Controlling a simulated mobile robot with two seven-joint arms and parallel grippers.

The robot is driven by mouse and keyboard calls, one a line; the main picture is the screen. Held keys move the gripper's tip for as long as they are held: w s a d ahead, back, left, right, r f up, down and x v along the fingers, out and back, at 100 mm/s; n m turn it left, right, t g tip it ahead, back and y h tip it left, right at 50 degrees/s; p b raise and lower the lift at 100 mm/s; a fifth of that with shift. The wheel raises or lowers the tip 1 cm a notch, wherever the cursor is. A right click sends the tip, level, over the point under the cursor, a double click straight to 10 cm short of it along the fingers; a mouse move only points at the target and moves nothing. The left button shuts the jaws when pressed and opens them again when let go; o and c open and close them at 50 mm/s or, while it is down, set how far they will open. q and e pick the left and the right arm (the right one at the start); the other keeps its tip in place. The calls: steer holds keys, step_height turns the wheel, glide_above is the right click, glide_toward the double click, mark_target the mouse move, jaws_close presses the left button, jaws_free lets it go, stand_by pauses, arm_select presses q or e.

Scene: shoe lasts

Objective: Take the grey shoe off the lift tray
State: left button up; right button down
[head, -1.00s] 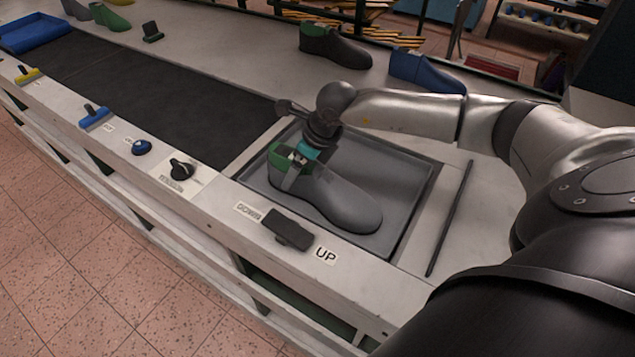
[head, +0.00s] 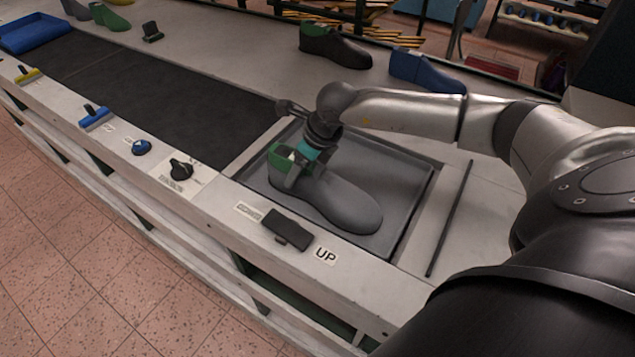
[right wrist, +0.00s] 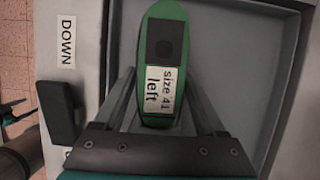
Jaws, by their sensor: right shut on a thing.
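The grey shoe (head: 335,200), a last with a green top at its heel end, rests on the grey lift tray (head: 402,172) with its toe towards the lower right. My right gripper (head: 290,178) is shut on the shoe's heel end, one finger on each side. In the right wrist view, the shoe's green top (right wrist: 163,28) with a "Size 41 left" label lies between the fingers of my right gripper (right wrist: 163,95). Whether the shoe's underside touches the tray is hidden. My left gripper is not in view.
A black UP/DOWN rocker switch (head: 287,230) sits at the tray's front edge. A dark conveyor belt (head: 150,92) runs left from the tray to a blue bin (head: 35,33). A dark shoe (head: 335,46) and a blue shoe (head: 425,70) stand on the back counter.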

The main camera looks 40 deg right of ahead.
steer(key=shift+r, duration=0.1)
steer(key=shift+w+r, duration=0.1)
steer(key=shift+w, duration=0.05)
steer(key=shift+r, duration=0.15)
